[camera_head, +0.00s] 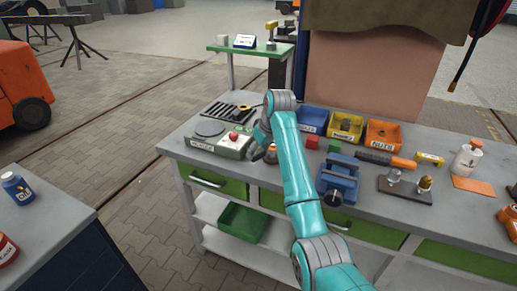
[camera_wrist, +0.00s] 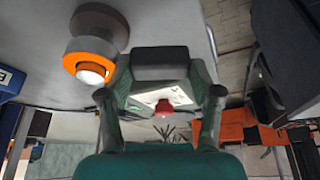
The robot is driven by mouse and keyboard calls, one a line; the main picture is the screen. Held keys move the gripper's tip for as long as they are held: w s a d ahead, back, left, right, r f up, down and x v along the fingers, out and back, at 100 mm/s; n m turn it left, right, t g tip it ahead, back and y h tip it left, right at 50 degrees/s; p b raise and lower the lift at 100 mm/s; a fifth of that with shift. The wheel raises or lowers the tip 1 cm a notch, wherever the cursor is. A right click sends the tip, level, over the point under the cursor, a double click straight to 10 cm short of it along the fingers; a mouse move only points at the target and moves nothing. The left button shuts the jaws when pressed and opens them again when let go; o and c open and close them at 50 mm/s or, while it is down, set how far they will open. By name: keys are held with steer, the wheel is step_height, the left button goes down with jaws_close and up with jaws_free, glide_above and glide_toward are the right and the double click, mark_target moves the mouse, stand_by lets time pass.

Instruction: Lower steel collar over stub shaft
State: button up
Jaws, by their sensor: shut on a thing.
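In the head view the held piece cannot be made out. A dark base plate (camera_head: 405,196) lies on the right part of the bench, well away from my gripper. I cannot tell which is the stub shaft.
A blue vise (camera_head: 338,180) stands between gripper and plate. Bins (camera_head: 383,134) line the back.

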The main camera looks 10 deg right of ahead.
steer(key=shift+f, duration=0.95)
steer(key=o, duration=1.6)
steer(key=v, duration=1.2)
